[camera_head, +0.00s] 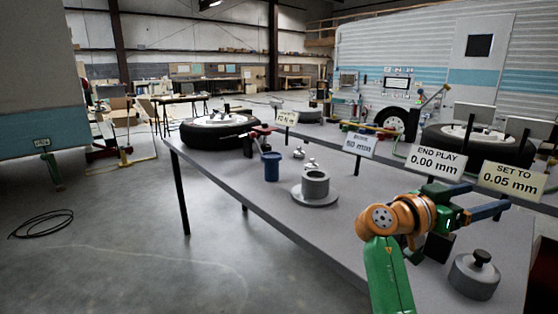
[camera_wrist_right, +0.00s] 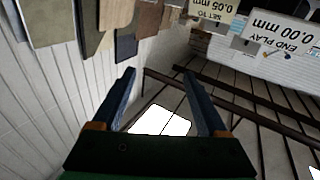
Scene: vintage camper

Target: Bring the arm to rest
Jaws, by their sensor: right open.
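My right arm, with orange and green links, reaches in from the lower right of the head view. Its right gripper (camera_head: 488,197) is raised above the right part of the grey table (camera_head: 255,185), with blue fingers pointing right. The fingers are apart with nothing between them, which also shows in the right wrist view (camera_wrist_right: 159,73). In the head view the gripper overlaps the lower edges of the "END PLAY 0.00 mm" sign (camera_head: 436,162) and the "SET TO 0.05 mm" sign (camera_head: 511,179). My left gripper is not in view.
A grey knobbed weight (camera_head: 474,277) stands on the table below the gripper. A grey flanged hub (camera_head: 315,189), a blue cup (camera_head: 271,167) and a wheel (camera_head: 218,131) stand farther left. Another wheel (camera_head: 478,145) is behind the signs. Open floor lies left of the table.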

